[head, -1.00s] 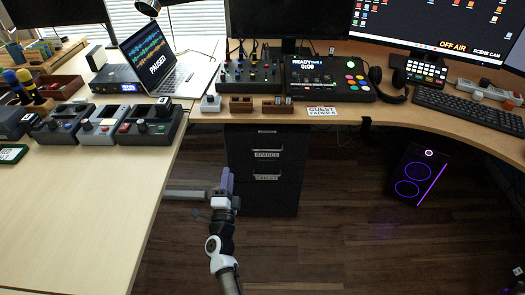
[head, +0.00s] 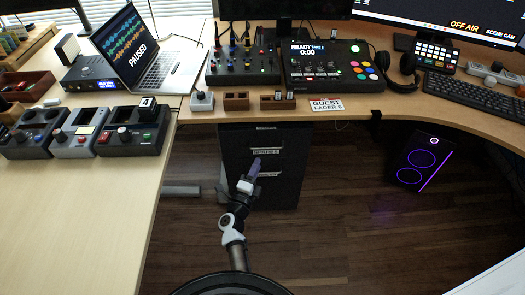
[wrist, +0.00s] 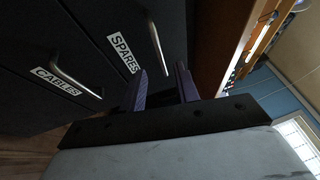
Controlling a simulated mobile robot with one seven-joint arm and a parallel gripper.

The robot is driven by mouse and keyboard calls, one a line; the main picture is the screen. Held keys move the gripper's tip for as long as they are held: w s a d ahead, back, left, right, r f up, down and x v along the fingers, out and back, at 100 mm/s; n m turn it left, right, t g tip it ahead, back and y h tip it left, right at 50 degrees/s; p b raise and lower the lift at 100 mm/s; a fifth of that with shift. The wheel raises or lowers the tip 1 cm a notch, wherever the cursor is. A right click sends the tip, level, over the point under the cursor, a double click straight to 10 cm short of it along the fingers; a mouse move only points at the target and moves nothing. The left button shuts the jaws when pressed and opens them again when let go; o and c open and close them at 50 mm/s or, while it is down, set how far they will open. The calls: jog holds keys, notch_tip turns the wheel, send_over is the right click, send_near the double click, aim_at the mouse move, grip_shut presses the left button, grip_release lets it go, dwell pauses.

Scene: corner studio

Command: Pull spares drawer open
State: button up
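The dark drawer cabinet (head: 290,185) stands under the desk. Its SPARES drawer, with a white label (head: 266,151) and a bar handle, looks shut. In the wrist view the SPARES label (wrist: 123,53) and its silver handle (wrist: 157,48) are close ahead. My gripper (head: 256,163) is in front of the cabinet, just below the SPARES label in the head view. In the wrist view my gripper (wrist: 162,72) is open and empty, its two purple fingers near the lower end of the SPARES handle. I cannot tell whether they touch it.
The CABLES drawer, with its label (wrist: 55,81) and handle (wrist: 75,77), is beside the SPARES drawer in the wrist view. The wooden desk (head: 200,117) edge overhangs the cabinet. A PC tower (head: 418,163) stands to the right. The floor between is clear.

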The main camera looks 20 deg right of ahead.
aim_at(263, 152)
jog(key=x, duration=0.7)
jog(key=shift+w+d+b, duration=0.1)
jog(key=shift+w+b, duration=0.05)
jog(key=shift+b, duration=0.2)
grip_shut()
